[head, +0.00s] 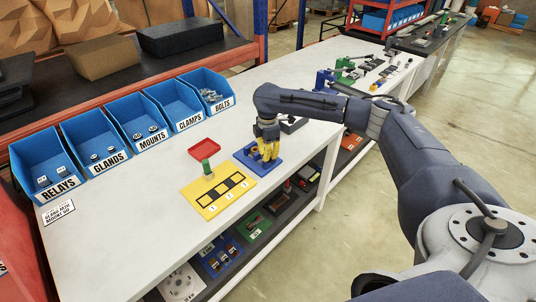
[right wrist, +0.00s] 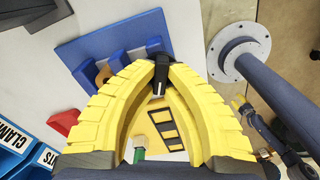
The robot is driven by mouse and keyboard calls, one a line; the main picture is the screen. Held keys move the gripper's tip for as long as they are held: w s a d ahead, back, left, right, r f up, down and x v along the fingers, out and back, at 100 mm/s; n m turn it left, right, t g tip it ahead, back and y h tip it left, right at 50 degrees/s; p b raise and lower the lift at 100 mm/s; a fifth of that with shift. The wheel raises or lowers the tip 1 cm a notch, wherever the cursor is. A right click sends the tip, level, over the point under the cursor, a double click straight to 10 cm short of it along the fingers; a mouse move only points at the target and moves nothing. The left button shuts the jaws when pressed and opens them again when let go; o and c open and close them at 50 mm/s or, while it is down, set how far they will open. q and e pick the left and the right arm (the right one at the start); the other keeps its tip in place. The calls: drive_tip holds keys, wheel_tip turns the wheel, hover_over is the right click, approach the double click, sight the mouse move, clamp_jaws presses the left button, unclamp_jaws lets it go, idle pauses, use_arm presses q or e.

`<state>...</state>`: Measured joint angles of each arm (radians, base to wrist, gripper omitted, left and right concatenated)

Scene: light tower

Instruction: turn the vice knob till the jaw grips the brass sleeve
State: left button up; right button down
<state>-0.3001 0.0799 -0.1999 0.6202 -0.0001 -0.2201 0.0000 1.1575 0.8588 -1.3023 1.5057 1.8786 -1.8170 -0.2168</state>
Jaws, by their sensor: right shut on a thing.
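The blue vice (head: 250,161) sits on the white bench, and its blue base plate (right wrist: 105,45) and upright blocks show in the right wrist view. The brass sleeve (right wrist: 103,75) shows partly between the blue blocks; I cannot tell whether the jaw touches it. The black vice knob (right wrist: 161,76) is between the yellow fingertips of my right gripper (head: 267,152), which is shut on it. In the head view the gripper hides the knob and part of the vice. My left gripper is not in view.
Left of the vice are a yellow plate (head: 213,207) with black slots, a green cylinder (head: 206,166) and a red tray (head: 203,148). Blue labelled bins (head: 131,128) line the back edge. The white bench (head: 120,225) is clear at the front left.

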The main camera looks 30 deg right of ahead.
drive_tip(key=m, duration=0.4)
drive_tip(key=shift+m, duration=0.3)
drive_tip(key=shift+w+d+m, duration=0.1)
drive_tip(key=shift+m, duration=1.4)
drive_tip(key=c, duration=1.5)
unclamp_jaws()
drive_tip(key=shift+o, duration=0.2)
wheel_tip(320, 180, up, 12)
